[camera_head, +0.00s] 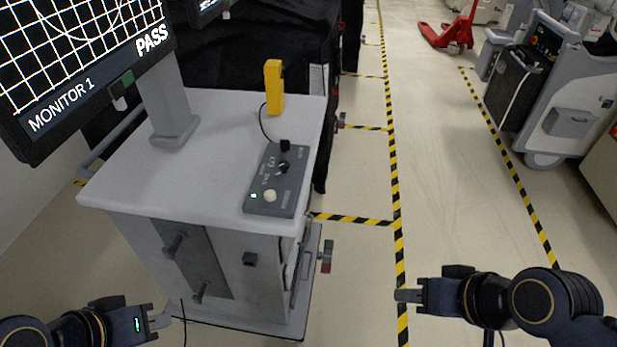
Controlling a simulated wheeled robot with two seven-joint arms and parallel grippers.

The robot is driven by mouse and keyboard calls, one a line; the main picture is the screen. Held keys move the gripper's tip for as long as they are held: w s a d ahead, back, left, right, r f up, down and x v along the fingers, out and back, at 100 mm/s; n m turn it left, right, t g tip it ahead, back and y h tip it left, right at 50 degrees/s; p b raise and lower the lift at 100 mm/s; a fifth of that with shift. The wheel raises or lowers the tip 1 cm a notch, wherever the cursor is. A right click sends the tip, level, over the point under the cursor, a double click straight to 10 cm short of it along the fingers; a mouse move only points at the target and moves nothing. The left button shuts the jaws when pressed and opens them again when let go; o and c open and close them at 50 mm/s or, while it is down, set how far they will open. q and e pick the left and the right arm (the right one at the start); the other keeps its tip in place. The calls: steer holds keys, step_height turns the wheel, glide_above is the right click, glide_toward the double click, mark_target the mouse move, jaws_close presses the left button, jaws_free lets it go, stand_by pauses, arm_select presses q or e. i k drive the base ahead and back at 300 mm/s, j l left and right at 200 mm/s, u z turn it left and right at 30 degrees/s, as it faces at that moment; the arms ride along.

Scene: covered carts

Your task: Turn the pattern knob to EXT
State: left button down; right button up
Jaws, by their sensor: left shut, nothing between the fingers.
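A dark grey control box (262,208) lies on the right part of the white cart top (212,185). A black knob with a light pointer mark (282,168) sits on it, with small printed labels around it. One label seems to read EXT, but which label the pointer faces is too small to tell. The box also has a pale round button (270,196) and a lit green lamp (253,196). My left gripper (160,318) is shut and empty, low in front of the cart. My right gripper (408,295) is over the floor right of the cart, apart from the box; its fingers overlap edge-on.
A monitor (85,65) showing a grid and PASS stands at the cart's left. A yellow handheld unit (274,85) stands behind the box, on a black cable. Black-covered carts (260,50) are behind. Striped tape (392,150) marks the open aisle at right.

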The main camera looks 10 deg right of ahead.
mark_target(283, 166)
steer(key=i+l+u, duration=0.45)
steer(key=l, duration=0.2)
steer(key=l+u, duration=0.25)
steer(key=l, duration=0.1)
